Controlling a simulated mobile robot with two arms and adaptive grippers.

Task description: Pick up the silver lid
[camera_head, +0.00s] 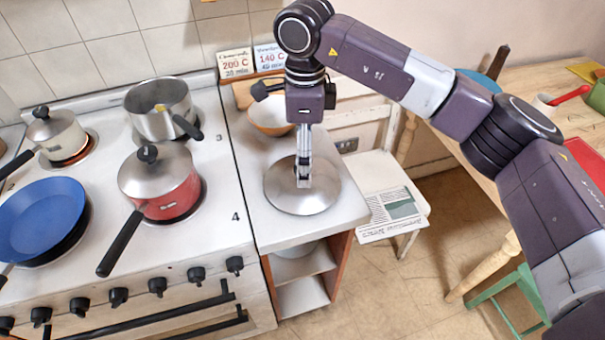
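A round silver lid (290,203) lies on the white counter (258,222) to the right of the stove. My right gripper (304,181) points straight down over the middle of this lid, with its fingertips at or just above its centre. The fingers cover the place where a knob would be. From this angle I cannot tell whether they are closed on it. The lid looks flat on the counter. My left gripper is not in view.
A red pot (174,202) with a silver lid, a cream pot (62,142), an open steel pot (160,122) and a blue pan (40,218) stand on the stove. A bowl (270,118) sits behind the lid. A newspaper (391,214) lies on a chair to the right.

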